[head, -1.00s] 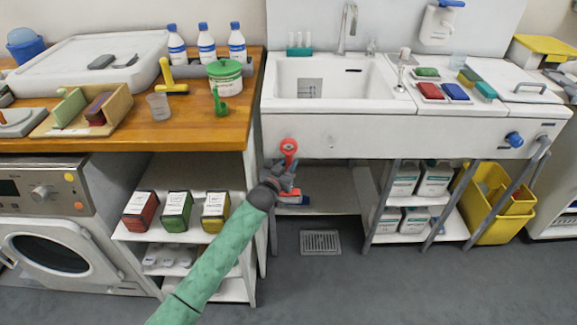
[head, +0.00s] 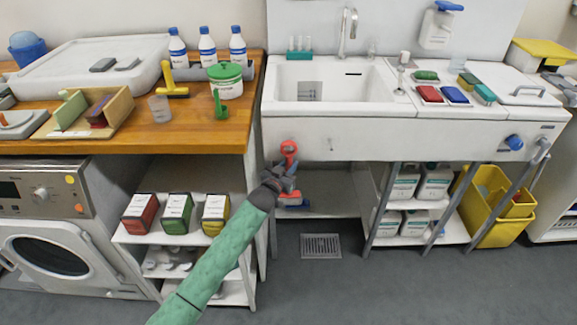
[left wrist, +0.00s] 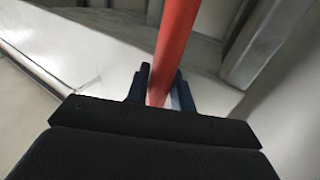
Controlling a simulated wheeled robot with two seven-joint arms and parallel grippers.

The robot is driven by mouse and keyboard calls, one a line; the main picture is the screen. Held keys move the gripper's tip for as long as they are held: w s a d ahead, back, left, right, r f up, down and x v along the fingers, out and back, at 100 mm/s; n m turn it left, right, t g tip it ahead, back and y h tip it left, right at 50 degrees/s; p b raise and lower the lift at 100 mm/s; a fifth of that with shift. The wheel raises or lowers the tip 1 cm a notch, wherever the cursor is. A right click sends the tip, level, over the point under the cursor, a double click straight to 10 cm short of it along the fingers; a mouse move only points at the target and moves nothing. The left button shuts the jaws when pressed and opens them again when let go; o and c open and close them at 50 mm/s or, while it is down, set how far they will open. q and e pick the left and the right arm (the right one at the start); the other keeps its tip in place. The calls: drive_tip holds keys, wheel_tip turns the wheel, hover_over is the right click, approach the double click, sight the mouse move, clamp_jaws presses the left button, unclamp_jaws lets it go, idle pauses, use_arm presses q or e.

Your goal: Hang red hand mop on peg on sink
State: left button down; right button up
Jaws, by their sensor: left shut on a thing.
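The red hand mop (head: 289,148) hangs about upright in front of the sink's left front, its red ringed top level with the sink apron. Its lower end with red and blue parts (head: 292,199) shows below my gripper. My left gripper (head: 288,174) is shut on the handle; the left wrist view shows the red shaft (left wrist: 176,45) between the fingers (left wrist: 161,88). The white sink (head: 300,140) has a small peg (head: 330,144) on its front face, to the right of the mop's top and apart from it. My right gripper is not in view.
A wooden counter (head: 200,128) with bottles and a green-lidded tub (head: 226,82) lies left of the sink. Slanted grey sink legs (head: 383,200), shelves of white containers and yellow buckets (head: 490,215) stand at the right. The floor around the drain (head: 321,246) is clear.

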use_arm(q)
drive_tip(key=shift+w+a, duration=0.1)
drive_tip(key=shift+w, duration=0.1)
drive_tip(key=c, duration=1.1)
unclamp_jaws()
drive_tip(key=shift+c, duration=0.2)
drive_tip(key=shift+r, duration=0.1)
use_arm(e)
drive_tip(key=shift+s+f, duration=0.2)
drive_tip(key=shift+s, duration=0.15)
use_arm(q)
drive_tip(key=shift+w+a, duration=0.1)
drive_tip(key=shift+a, duration=0.05)
drive_tip(key=shift+c, duration=0.6)
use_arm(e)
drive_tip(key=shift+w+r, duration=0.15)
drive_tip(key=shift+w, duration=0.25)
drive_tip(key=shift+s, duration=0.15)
